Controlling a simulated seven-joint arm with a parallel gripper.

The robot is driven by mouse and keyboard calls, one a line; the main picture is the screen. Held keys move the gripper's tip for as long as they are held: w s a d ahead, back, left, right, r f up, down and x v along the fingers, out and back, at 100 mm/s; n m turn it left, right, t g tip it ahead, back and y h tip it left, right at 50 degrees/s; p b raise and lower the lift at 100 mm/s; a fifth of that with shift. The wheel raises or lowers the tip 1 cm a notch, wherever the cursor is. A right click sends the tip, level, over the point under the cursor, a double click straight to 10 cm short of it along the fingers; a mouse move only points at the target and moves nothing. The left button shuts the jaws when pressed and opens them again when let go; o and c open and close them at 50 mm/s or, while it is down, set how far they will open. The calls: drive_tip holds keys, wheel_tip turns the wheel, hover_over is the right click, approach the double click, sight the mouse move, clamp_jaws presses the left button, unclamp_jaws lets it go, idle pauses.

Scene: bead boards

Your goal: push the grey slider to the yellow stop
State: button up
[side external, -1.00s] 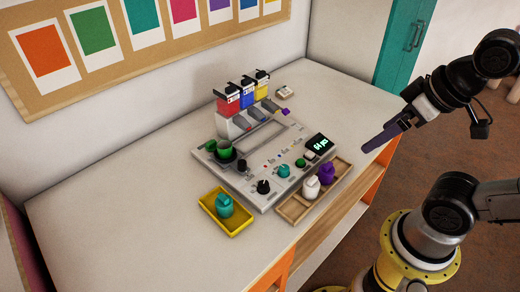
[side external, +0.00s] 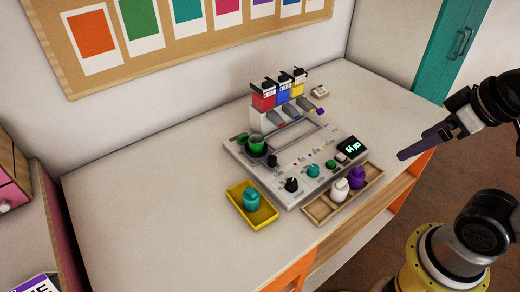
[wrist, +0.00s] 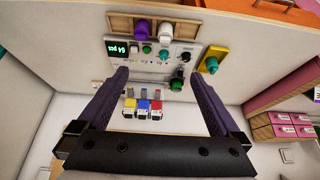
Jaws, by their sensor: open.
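The bead board (side external: 240,163) is a light grey panel on the table, with a long rectangular slot or frame. It also shows upside down in the wrist view (wrist: 178,47). I cannot single out the grey slider or the yellow stop on it; the details are too small. My gripper (side external: 402,156) is in the air to the right of the board, beyond the table's front edge in the side view. In the wrist view my gripper (wrist: 161,71) has its two dark fingers wide apart, with nothing held between them.
Red (side external: 263,97), blue (side external: 281,93) and yellow (side external: 298,88) hoppers stand at the board's back. A yellow tray (side external: 267,222) holds a teal piece. A wooden tray (side external: 318,210) holds white and purple pieces. The table's left is clear.

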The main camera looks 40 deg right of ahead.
idle(0.3)
drive_tip(key=c, duration=0.4)
drive_tip(key=r, duration=0.1)
drive_tip(key=w+r+n, duration=0.1)
drive_tip(key=shift+w+r+n, duration=0.1)
drive_tip(key=shift+r+n, duration=0.2)
drive_tip(key=shift+r, duration=0.05)
drive_tip(key=shift+c, duration=1)
drive_tip(key=w+r+n, duration=0.2)
drive_tip(key=w+r, duration=0.1)
drive_tip(key=w, duration=0.1)
drive_tip(key=n+g, duration=0.5)
drive_tip(key=g, duration=0.1)
hover_over(272, 158)
wheel_tip(272, 158, down, 15)
wheel_tip(272, 158, down, 12)
drive_tip(key=shift+f, duration=0.2)
